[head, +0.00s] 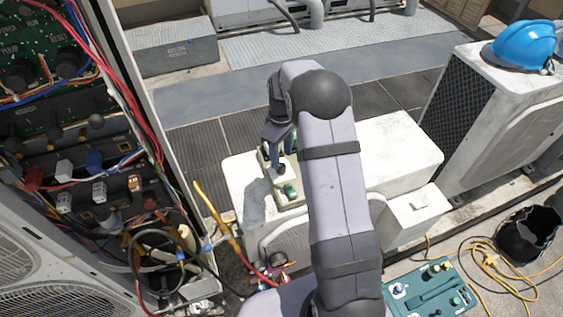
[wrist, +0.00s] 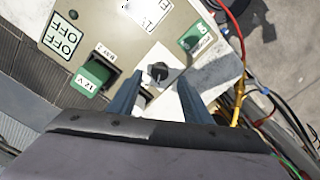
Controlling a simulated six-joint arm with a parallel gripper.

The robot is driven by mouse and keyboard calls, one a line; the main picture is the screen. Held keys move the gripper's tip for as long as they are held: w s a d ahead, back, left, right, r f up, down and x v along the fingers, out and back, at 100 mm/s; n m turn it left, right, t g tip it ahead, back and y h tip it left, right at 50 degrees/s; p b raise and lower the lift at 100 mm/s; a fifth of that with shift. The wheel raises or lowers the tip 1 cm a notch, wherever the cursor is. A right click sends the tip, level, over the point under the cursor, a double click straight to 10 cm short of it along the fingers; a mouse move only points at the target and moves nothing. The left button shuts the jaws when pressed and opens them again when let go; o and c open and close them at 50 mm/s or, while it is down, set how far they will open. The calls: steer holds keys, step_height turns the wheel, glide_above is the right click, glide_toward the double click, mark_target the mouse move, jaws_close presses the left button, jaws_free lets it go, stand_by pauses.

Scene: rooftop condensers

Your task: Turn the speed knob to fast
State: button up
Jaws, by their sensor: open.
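A beige control panel (wrist: 110,25) fills the upper middle of the wrist view. A small dark knob (wrist: 158,72) on a light square plate sits on it, with a thin pointer mark. My gripper (wrist: 160,82) is open, one blue-grey finger on each side of the knob's near side; I cannot tell whether either touches it. In the head view my gripper (head: 279,150) hangs over the panel (head: 295,201), which lies on a white condenser unit. A partly cut-off label beyond the knob shows an F; the knob's exact setting is unclear.
A green rocker switch (wrist: 92,77) marked 12 V and a green power switch (wrist: 190,39) flank the knob. An open cabinet with loose cables (head: 95,130) stands left. A blue helmet (head: 525,45) sits on another unit at right. A teal box (head: 430,292) lies front right.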

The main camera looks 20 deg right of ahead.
mark_target(281, 166)
steer(key=shift+f+p, duration=0.65)
steer(key=shift+f, duration=1.75)
steer(key=c, duration=1.1)
steer(key=shift+o, duration=0.2)
steer(key=shift+m, duration=0.5)
steer(key=m+b, duration=0.1)
steer(key=m, duration=0.3)
steer(key=shift+m+b, duration=0.3)
steer(key=m+b, duration=0.1)
steer(key=m, duration=0.5)
steer(key=shift+w+a, duration=0.1)
steer(key=shift+m, duration=0.3)
